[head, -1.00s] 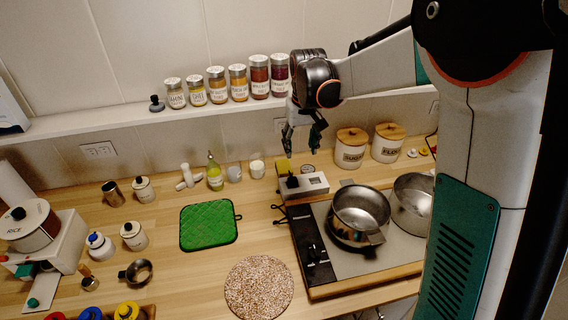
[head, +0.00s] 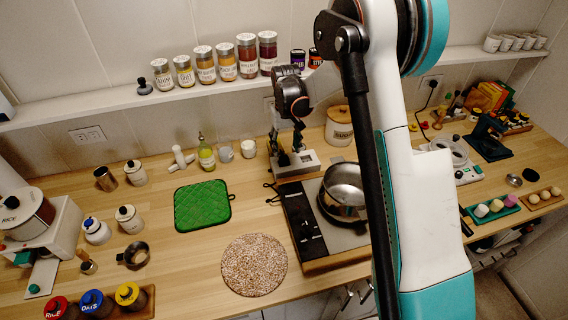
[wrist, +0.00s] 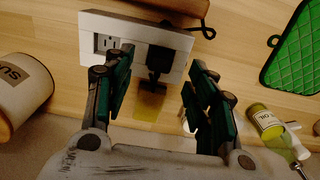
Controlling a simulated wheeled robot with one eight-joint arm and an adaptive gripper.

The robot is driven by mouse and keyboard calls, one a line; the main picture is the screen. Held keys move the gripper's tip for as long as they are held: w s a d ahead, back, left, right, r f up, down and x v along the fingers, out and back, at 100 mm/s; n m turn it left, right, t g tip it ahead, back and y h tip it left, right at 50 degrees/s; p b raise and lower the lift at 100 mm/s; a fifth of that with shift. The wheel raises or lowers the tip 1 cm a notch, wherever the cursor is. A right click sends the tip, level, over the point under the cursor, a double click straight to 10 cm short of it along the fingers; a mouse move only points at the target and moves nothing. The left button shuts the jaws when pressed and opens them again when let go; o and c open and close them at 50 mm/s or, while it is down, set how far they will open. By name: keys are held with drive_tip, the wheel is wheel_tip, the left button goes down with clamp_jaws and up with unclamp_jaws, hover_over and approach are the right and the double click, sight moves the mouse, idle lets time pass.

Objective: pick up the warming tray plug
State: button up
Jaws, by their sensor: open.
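The black plug (wrist: 158,60) sits in the right part of a white outlet box (wrist: 108,28) in the wrist view. The box (head: 306,162) stands at the back of the warming tray (head: 298,222) in the head view, where my gripper largely hides the plug. My gripper (wrist: 160,78) is open, with its fingers to either side of the plug and apart from it. It also shows over the box in the head view (head: 287,148). A yellowish patch (wrist: 150,108) shows between the fingers; I cannot tell what it is.
A steel pot (head: 343,188) stands on the tray. A sugar canister (head: 338,128) is behind it, and an oil bottle (head: 206,155) and green mat (head: 202,205) are to the left. A shelf with jars (head: 225,62) runs above. The counter left of the tray has free room.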

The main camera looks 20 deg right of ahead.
sight(285, 160)
drive_tip(key=shift+a+f+b, duration=0.15)
drive_tip(key=shift+f+b, duration=0.2)
drive_tip(key=shift+f, duration=2.8)
drive_tip(key=c, duration=1.1)
